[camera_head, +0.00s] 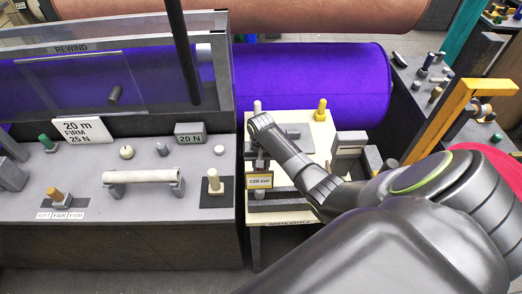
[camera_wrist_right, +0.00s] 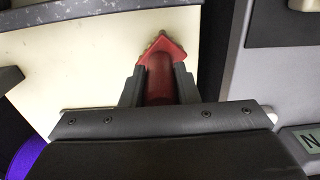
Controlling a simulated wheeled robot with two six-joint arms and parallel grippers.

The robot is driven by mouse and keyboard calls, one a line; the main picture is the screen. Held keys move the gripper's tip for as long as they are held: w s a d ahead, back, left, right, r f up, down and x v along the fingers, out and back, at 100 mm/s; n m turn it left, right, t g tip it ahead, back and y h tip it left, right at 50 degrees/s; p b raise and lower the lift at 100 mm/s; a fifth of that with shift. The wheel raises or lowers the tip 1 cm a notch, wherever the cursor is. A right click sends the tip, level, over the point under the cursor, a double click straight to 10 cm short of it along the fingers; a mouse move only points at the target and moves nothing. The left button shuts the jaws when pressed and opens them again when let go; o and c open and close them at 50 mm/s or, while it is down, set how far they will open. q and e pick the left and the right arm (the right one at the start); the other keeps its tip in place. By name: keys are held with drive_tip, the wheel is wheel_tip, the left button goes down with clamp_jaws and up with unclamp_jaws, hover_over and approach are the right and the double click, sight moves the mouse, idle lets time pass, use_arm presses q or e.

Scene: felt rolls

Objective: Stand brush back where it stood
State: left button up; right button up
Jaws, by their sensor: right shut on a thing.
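The brush (camera_wrist_right: 163,68) is red with a short tan bristle end. In the right wrist view it sits between the two dark fingers of my right gripper (camera_wrist_right: 160,85), which are shut on it. Behind it is the cream top of the small table (camera_wrist_right: 90,75), near its edge; I cannot tell whether the brush touches the top. In the head view my right arm reaches in from the right over this table (camera_head: 290,125), and its wrist is near the table's left side. The brush cannot be made out there. My left gripper is not in view.
The grey bench (camera_head: 110,225) with a white roll on a holder (camera_head: 143,177) lies left, across a narrow dark gap. On the cream table are a yellow peg (camera_head: 320,110), a white peg (camera_head: 257,107) and a 120 cm sign (camera_head: 259,181). A purple felt roll (camera_head: 310,75) lies behind.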

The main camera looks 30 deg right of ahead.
drive_tip(key=shift+f, duration=0.5)
drive_tip(key=o, duration=1)
drive_tip(key=shift+o, duration=0.2)
drive_tip(key=shift+r, duration=0.1)
wheel_tip(320, 180, up, 12)
drive_tip(key=shift+r+b, duration=0.1)
drive_tip(key=shift+b, duration=0.8)
drive_tip(key=shift+r+p, duration=1.6)
drive_tip(key=shift+r, duration=0.95)
